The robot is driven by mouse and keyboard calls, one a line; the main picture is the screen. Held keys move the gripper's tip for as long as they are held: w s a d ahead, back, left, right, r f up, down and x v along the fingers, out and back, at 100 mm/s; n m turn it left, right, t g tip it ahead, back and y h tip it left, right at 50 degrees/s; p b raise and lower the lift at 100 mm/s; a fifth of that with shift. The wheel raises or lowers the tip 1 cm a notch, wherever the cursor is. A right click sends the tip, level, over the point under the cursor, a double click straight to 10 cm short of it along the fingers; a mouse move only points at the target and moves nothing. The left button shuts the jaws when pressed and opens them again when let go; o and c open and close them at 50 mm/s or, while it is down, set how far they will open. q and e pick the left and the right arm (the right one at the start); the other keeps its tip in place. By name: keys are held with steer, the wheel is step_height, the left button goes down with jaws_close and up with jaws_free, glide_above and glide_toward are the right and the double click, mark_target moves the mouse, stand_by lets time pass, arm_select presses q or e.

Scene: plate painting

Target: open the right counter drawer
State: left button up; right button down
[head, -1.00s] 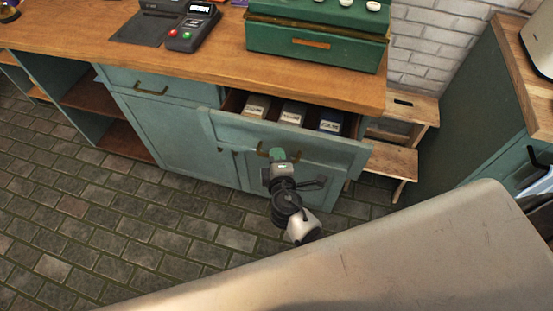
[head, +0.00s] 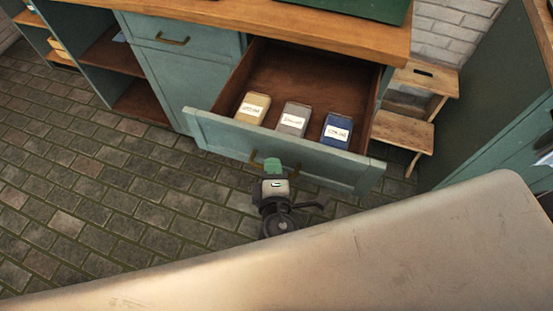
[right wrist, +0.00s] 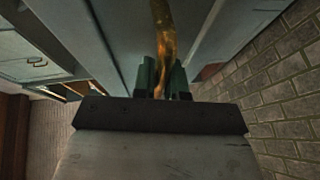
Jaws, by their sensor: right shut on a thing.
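The right counter drawer (head: 280,150) is pulled far out of the counter in the head view. Its wooden inside shows, with a yellow box (head: 252,108), a grey box (head: 293,118) and a blue box (head: 337,130) near the front panel, each with a white label. My right gripper (head: 273,165) is at the middle of the drawer front. In the right wrist view its green fingers (right wrist: 161,76) are shut on the brass drawer handle (right wrist: 164,40). In the head view the gripper hides part of the handle (head: 256,158). My left gripper is not in view.
The left counter drawer (head: 180,35) is shut. Open shelves (head: 105,55) stand farther left. A wooden step stool (head: 405,130) stands right of the open drawer, by the white brick wall. The paved floor (head: 110,210) is clear at the left.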

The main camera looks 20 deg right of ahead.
steer(key=shift+s+a, duration=0.15)
steer(key=shift+s, duration=0.1)
steer(key=c, duration=1.2)
jaws_free()
steer(key=b+v, duration=0.2)
steer(key=v, duration=0.8)
steer(key=shift+s+a+r, duration=0.1)
steer(key=shift+s+r, duration=0.05)
steer(key=shift+s, duration=0.2)
